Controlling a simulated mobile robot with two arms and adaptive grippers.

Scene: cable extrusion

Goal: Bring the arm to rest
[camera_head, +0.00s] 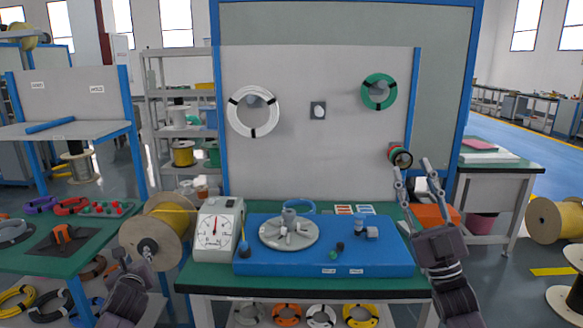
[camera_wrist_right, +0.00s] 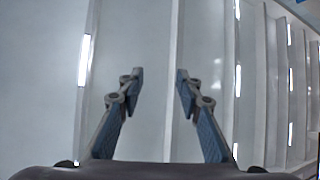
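My right gripper (camera_head: 411,168) is raised at the right of the workbench, with its fingers pointing up. Its two fingers stand apart with nothing between them, and they also show open and empty in the right wrist view (camera_wrist_right: 159,74), against a pale ceiling. My left gripper (camera_head: 132,252) is low at the left, in front of a wooden cable spool (camera_head: 155,228). Its fingers appear apart, with no object seen between them.
A blue base (camera_head: 325,262) with a grey round fixture (camera_head: 289,233) stands on the green bench. A white dial scale (camera_head: 216,230) is left of it. White (camera_head: 253,111) and green (camera_head: 378,91) cable coils hang on the board. An orange box (camera_head: 434,216) is behind my right arm.

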